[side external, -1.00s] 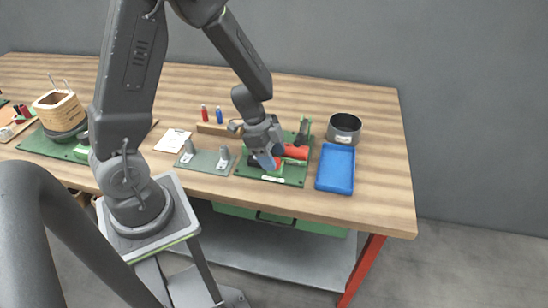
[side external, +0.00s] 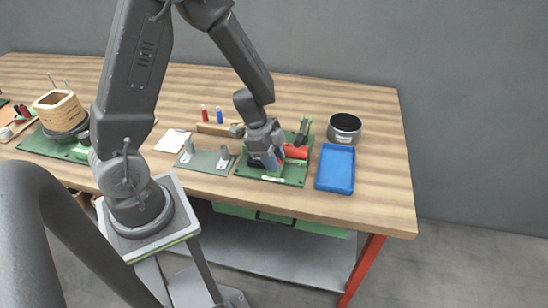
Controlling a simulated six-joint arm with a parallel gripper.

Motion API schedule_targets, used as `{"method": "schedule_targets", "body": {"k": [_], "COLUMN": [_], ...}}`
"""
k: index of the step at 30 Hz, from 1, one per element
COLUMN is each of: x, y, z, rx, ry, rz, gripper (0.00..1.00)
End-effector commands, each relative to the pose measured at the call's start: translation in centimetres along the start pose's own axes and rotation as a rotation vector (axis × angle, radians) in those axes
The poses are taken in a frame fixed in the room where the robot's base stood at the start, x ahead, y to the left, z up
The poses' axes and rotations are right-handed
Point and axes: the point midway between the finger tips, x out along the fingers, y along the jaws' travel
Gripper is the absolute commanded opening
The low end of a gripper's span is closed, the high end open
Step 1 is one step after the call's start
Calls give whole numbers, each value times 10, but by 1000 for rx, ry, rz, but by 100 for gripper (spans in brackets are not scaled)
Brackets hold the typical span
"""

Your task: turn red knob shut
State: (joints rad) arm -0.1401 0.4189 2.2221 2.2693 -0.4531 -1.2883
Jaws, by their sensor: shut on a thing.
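My gripper (side external: 271,163) is over the front half of a green board (side external: 296,180) near the table's front edge. A red cylindrical part (side external: 297,152) lies on the board just right of my fingers. A dark part shows at the left of the fingers.
A blue tray (side external: 335,170) and a dark round pot (side external: 344,128) stand right of the board. A grey-green plate with metal posts (side external: 207,162) is on the left. Black-and-green pliers-like handles (side external: 302,131) rise behind.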

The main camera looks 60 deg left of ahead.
Motion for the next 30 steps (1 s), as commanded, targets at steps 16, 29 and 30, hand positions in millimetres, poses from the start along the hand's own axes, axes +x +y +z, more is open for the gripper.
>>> {"method": "schedule_targets", "body": {"k": [16,29,30], "x": [0,0,0], "y": [-1,-1,-1], "z": [0,0,0], "rx": [370,366,365], "ry": [1,0,0], "rz": [153,151,151], "gripper": [7,56,56]}}
